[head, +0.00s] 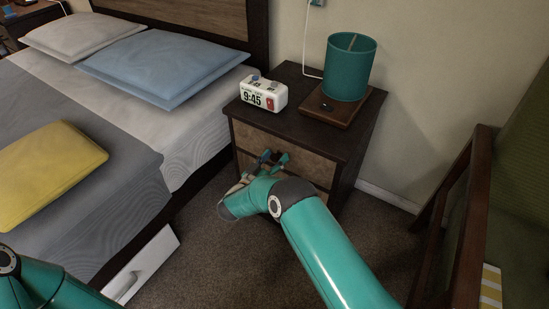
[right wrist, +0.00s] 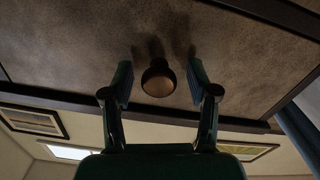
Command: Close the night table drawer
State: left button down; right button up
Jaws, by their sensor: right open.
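The dark wood night table (head: 318,122) stands beside the bed. Its upper drawer (head: 301,158) has a brown front, and its round knob (right wrist: 158,78) shows in the right wrist view. From these views I cannot tell how far the drawer stands out. My right gripper (head: 274,157) is in front of the drawer. In the right wrist view its two fingers stand apart, one on each side of the knob, with gaps between. My forearm hides the lower part of the table front. My left arm shows at the lower left, but its gripper is out of view.
A white clock (head: 264,95) and a teal lamp (head: 350,68) on a wooden base (head: 330,108) stand on the table top. The bed (head: 150,125) is close on the left. A wooden chair (head: 462,200) stands at the right. Carpet (head: 235,262) lies open in front.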

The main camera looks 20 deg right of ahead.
jog(key=v, duration=1.1)
jog(key=shift+s+a, duration=0.2)
jog(key=shift+a, duration=0.05)
jog(key=shift+f, duration=0.1)
jog(key=shift+d, duration=0.1)
